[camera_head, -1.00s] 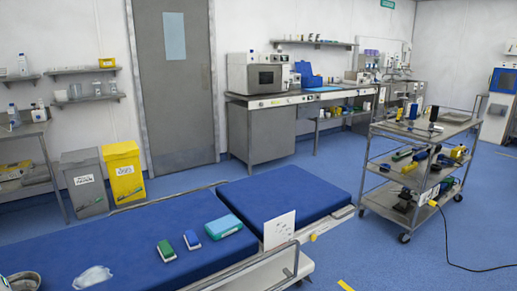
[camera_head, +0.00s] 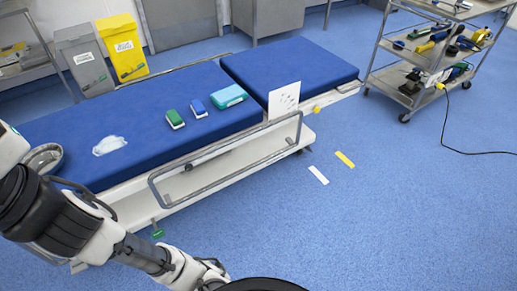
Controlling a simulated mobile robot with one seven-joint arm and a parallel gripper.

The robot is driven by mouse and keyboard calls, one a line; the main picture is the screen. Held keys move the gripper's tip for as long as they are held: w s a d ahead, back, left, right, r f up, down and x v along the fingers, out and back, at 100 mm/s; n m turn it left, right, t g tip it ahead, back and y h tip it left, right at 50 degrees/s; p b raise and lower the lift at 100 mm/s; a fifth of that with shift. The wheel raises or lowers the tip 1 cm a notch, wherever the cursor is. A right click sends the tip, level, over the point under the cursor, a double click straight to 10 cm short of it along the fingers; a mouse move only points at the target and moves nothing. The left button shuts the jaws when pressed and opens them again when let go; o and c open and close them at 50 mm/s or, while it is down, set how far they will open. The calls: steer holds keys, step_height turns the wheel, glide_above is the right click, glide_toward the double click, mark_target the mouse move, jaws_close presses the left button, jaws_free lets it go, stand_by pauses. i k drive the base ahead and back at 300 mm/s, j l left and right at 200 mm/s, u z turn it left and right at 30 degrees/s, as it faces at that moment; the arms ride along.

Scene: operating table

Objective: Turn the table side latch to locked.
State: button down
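The operating table (camera_head: 215,178) has blue pads and a white side with a grey side rail. On its near side I see a small dark knob (camera_head: 188,167) behind the rail. A yellow part (camera_head: 317,108) sits by the white card at the right section's edge. A green tag or pedal (camera_head: 158,232) hangs low under the table's left part. I cannot tell which of these is the latch, or its setting. My arm reaches from the left edge to the bottom, in front of the table's lower left side. Its fingers do not show.
On the pads lie a green block (camera_head: 175,119), a blue block (camera_head: 198,109), a teal case (camera_head: 229,96), a white cloth (camera_head: 109,145) and a metal bowl (camera_head: 44,158). A loaded cart (camera_head: 412,98) stands right, with a cable (camera_head: 445,130) on the floor.

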mark_target(188, 167)
steer(key=u, duration=0.7)
